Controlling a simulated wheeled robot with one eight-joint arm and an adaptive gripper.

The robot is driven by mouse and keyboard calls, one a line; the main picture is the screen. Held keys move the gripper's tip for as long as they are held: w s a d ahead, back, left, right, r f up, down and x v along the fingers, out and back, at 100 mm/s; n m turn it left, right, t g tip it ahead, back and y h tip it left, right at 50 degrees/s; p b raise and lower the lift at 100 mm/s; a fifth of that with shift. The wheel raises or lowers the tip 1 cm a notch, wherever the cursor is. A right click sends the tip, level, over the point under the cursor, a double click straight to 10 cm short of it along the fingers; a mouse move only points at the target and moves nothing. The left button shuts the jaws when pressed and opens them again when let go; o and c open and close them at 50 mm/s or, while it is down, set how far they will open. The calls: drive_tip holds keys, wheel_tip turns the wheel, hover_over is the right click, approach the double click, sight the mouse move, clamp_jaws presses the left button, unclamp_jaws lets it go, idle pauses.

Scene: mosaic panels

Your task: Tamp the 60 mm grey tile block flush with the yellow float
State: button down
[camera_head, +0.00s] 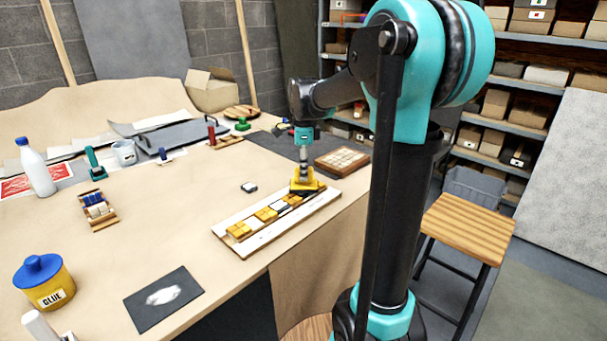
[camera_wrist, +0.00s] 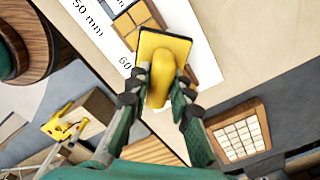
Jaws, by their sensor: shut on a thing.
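My gripper (camera_head: 304,163) is shut on the handle of the yellow float (camera_head: 305,184), and the wrist view shows its fingers (camera_wrist: 163,88) on both sides of that handle. The float's flat plate (camera_wrist: 160,45) is over the far right end of the long white panel (camera_head: 256,244). I cannot tell whether it presses on the blocks. The panel holds a row of yellow blocks (camera_head: 265,214) with greyish ones between them. "50 mm" and a partly covered "60" show on the panel in the wrist view. The 60 mm grey tile block is not clearly visible; the float hides that part.
A small loose grey block (camera_head: 249,187) lies on the table left of the panel. A framed tile tray (camera_head: 342,160) stands right of the float. A glue pot (camera_head: 44,283), a dark mat (camera_head: 163,298) and a white bottle (camera_head: 36,168) stand left. Bare table surrounds the panel's left side.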

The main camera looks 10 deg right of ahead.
drive_tip(key=shift+r, duration=2.9)
